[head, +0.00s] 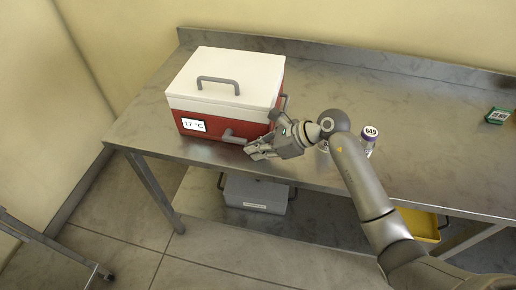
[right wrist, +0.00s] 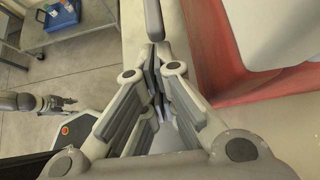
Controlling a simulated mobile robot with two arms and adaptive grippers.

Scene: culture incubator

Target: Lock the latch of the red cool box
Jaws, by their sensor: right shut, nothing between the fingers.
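The red cool box (head: 222,127) stands at the left of the steel bench with its white lid (head: 235,70) down. A grey latch lever (head: 230,137) sticks out from its front face. A grey bar that looks like this lever shows in the right wrist view (right wrist: 153,18), just beyond my fingertips. My right gripper (head: 250,152) is shut and empty at the front right corner of the box, close by the lever's end. I cannot tell whether it touches the lever. My left gripper (right wrist: 70,103) seems to show small in the right wrist view; its jaws are unclear.
A tube with a purple cap (head: 370,133) stands behind my right arm. A green-edged device (head: 497,115) lies at the far right. A grey box (head: 255,193) and a yellow bin (head: 428,225) are on the lower shelf. The bench's back middle is clear.

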